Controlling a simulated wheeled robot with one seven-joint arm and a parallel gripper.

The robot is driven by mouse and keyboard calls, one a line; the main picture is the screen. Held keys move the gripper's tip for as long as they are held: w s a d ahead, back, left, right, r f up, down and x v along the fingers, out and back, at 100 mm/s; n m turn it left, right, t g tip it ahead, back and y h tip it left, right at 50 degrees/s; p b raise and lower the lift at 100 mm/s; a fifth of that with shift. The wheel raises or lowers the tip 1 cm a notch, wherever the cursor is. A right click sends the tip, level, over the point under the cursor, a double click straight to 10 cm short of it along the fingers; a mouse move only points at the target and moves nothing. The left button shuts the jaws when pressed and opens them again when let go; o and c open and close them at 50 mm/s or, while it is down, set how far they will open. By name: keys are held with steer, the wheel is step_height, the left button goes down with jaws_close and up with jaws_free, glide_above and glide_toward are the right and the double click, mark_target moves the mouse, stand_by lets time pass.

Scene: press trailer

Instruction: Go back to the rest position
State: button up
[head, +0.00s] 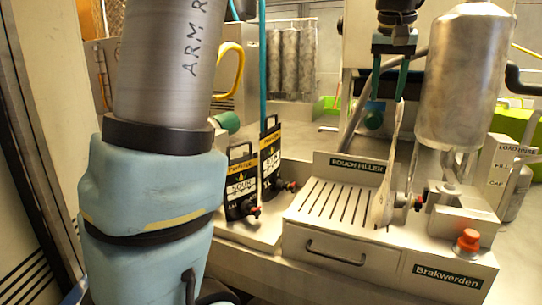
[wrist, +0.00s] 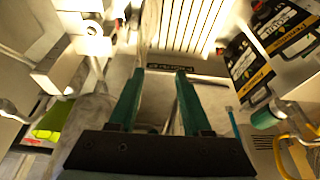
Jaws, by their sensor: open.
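My gripper (head: 389,97) points down above the pouch filler (head: 340,197), its two green fingers apart. In the wrist view the fingers (wrist: 158,73) are also spread, and I see nothing held between them. A thin pale pouch (head: 388,180) stands on edge at the right end of the slatted tray, below the fingers. Its top reaches close to the right fingertip; I cannot tell whether they touch. My blue-sleeved arm link hides much of the left of the head view.
A steel tank (head: 465,75) stands close right of my gripper, with a red knob (head: 467,240) below. Black labelled pouches (head: 241,180) with taps stand left of the filler. A yellow hose (head: 232,70) and a teal pipe (head: 262,60) run behind. A green container (head: 518,125) is at far right.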

steer(key=w+a+f, duration=0.2)
steer(key=a+f, duration=0.7)
steer(key=a, duration=0.1)
steer(key=s+a+f+n, duration=0.1)
steer(key=s+a+f, duration=0.2)
steer(key=a+f, duration=0.2)
steer(key=s+a+f+n+g+y+p, duration=0.1)
steer(key=s+a+f, duration=0.3)
steer(key=a, duration=0.5)
steer(key=s+a+f+n+g+p, duration=0.1)
steer(key=s+a+f, duration=0.3)
steer(key=a+f, duration=0.3)
steer(key=shift+a+f+n, duration=0.25)
steer(key=shift+a+n, duration=0.05)
steer(key=shift+a, duration=0.1)
